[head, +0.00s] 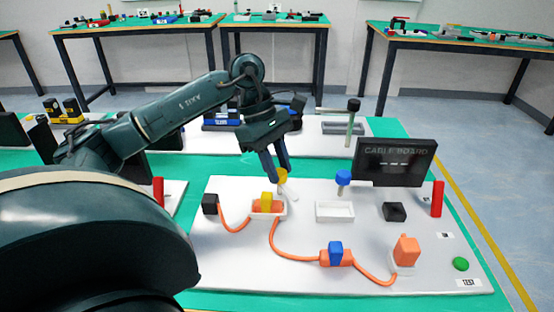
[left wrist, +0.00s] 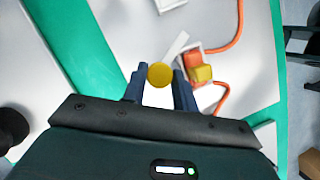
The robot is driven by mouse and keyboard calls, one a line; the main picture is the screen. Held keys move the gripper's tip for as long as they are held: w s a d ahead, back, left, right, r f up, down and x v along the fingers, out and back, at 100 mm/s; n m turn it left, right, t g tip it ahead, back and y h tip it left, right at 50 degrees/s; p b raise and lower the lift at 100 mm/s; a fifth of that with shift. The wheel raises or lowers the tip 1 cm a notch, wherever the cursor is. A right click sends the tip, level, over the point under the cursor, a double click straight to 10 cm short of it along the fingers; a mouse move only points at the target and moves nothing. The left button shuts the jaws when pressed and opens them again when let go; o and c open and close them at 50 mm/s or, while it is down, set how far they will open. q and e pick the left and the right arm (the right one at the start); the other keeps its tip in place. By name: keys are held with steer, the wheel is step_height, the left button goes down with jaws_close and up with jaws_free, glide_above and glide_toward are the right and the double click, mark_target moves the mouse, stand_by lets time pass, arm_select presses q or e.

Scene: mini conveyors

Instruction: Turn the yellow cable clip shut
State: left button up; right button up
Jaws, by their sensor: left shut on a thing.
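The yellow cable clip (head: 281,175) has a round yellow knob and a white bar that points down and right in the head view. My left gripper (head: 277,178) comes down from above, its fingers around the knob, and is shut on it. In the left wrist view the yellow knob (left wrist: 160,75) lies between the fingertips (left wrist: 158,84), and the white bar (left wrist: 176,46) extends up and right from it. The orange connector (head: 268,211) with a yellow block (head: 266,198) sits in a white holder close to the clip. My right gripper is not in view.
An orange cable (head: 285,245) runs to a connector with a blue block (head: 336,250). A blue knob (head: 343,178) stands behind an empty white holder (head: 334,212).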

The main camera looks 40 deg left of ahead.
arm_select(q)
steer(key=shift+w+r+m+g, duration=0.1)
steer(key=shift+m+g, duration=0.3)
steer(key=shift+m, duration=0.9)
steer(key=shift+m+g, duration=0.5)
steer(key=shift+m, duration=0.8)
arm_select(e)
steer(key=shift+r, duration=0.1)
arm_select(q)
steer(key=o, duration=1)
